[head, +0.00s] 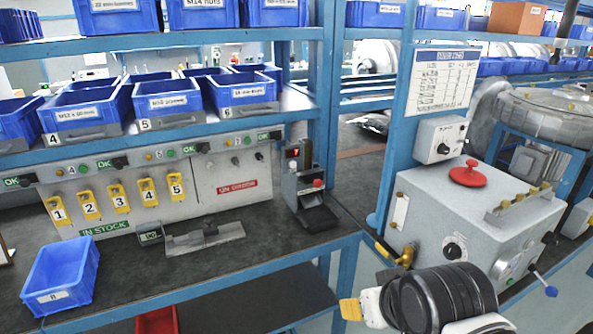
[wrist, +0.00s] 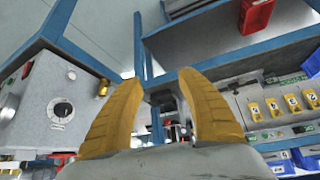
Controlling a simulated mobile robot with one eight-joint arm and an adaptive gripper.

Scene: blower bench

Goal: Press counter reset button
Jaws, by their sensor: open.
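The counter (head: 305,185) is a small grey unit with a lit red digit display (head: 294,153), standing on the bench right of the yellow numbered tags. In the head view, my gripper (head: 350,308) is at the bottom, in front of the bench edge and well short of the counter; one yellow finger shows. In the wrist view, which looks upside down, my gripper (wrist: 163,95) has its two yellow fingers spread with nothing between. The button cannot be made out clearly there.
A grey control box (head: 475,225) with a large red knob (head: 468,173) stands right of the counter. A blue bin (head: 62,272) sits at the bench's front left. A blue post (head: 325,100) rises behind the counter. The bench surface (head: 270,235) before the counter is clear.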

